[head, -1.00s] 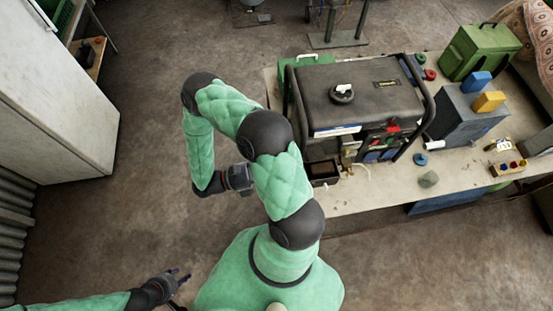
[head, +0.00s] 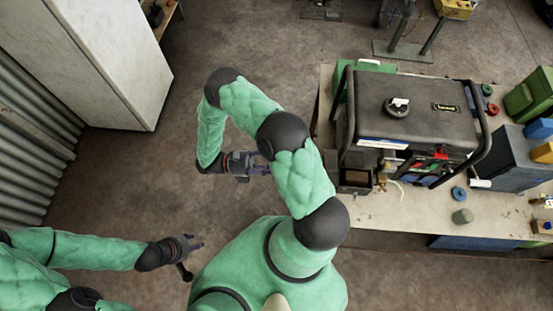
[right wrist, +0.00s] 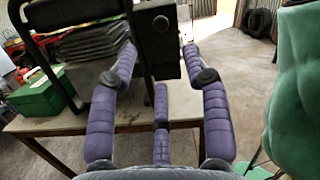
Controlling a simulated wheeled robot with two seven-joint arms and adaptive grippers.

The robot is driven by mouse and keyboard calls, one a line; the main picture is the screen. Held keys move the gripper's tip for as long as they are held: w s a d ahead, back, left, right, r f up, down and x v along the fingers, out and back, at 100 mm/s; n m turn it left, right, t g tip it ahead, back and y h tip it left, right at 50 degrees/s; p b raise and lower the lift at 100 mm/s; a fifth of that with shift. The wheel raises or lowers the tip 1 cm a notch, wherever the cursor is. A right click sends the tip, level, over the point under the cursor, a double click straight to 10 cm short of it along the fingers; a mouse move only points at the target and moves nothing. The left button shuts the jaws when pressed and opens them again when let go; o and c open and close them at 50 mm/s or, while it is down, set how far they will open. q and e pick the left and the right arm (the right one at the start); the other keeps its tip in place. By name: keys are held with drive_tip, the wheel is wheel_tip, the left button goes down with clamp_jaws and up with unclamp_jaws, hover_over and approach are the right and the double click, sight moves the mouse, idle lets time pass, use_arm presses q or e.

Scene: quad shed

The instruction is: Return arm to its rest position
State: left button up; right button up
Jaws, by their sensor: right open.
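My right arm, in green quilted covers, arches through the middle of the head view. Its gripper (head: 258,166) hangs over the floor, left of the generator and apart from it. In the right wrist view its purple fingers (right wrist: 158,56) are spread, with no object held between them. Part of a dark frame and box shows beyond them. My left arm comes in from the lower left, and its gripper (head: 194,245) is low over the floor. Its fingers are small and dark, and I cannot tell whether they are open. A thin black piece shows beside them.
The black generator (head: 405,115) stands on a pale workbench (head: 390,215) at right. A small open box (head: 356,178) sits at its left front. A white cabinet (head: 95,60) stands upper left. The floor between cabinet and bench is clear. A green case (right wrist: 45,97) shows in the right wrist view.

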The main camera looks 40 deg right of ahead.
idle(0.5)
drive_tip(key=s+a+f+m+t+y+b, duration=0.1)
drive_tip(key=s+a+f+m+y+b, duration=0.2)
drive_tip(key=f, duration=0.4)
drive_tip(key=s+a+f+m+t+y+b, duration=0.1)
drive_tip(key=s+a+f+y+b, duration=0.15)
drive_tip(key=a+f+y, duration=0.35)
drive_tip(key=s+a+f+m+t+y+b, duration=0.2)
drive_tip(key=s+f+y, duration=0.15)
drive_tip(key=f, duration=0.45)
drive_tip(key=w+a+f+m+t+y+b, duration=0.4)
drive_tip(key=a+f+m+t+y, duration=0.1)
drive_tip(key=a+f, duration=0.15)
drive_tip(key=w+d+f+m+t+b, duration=0.1)
drive_tip(key=w+f+m+t+b, duration=0.3)
drive_tip(key=w+t, duration=0.2)
drive_tip(key=shift+w+d+f+t, duration=0.2)
drive_tip(key=shift+w+f+t, duration=0.15)
drive_tip(key=shift+w, duration=0.45)
